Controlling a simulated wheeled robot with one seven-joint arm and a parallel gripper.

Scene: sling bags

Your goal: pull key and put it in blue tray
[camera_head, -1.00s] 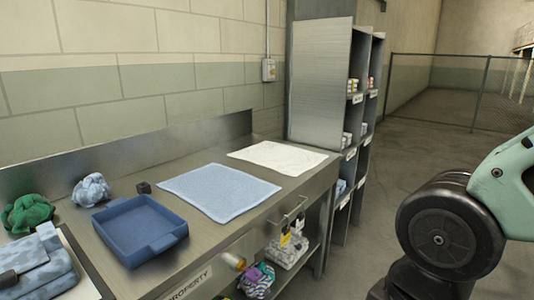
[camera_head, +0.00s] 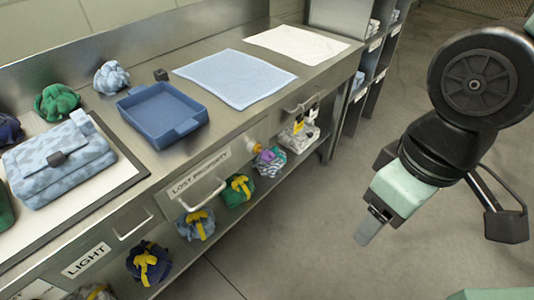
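The blue tray (camera_head: 135,103) is an empty, shallow, square tray with tab handles, standing upright on the steel counter. A small yellow-orange piece (camera_head: 255,146) sticks out at the front of the counter, right of the "LOST PROPERTY" label; I cannot tell whether it is the key. No key shows clearly. My gripper (camera_head: 371,226) hangs over the floor at right, well away from the counter and tray. A grey finger points down from its pale green body. I see nothing held, but its opening is not clear from this side.
A camouflage sling bag (camera_head: 58,165) lies on a pale board left of the tray. A green bundle (camera_head: 57,102), a grey-blue bundle (camera_head: 111,77) and a small black block (camera_head: 161,75) sit behind. Blue (camera_head: 235,78) and white (camera_head: 296,44) cloths lie right. Drawer handles jut out.

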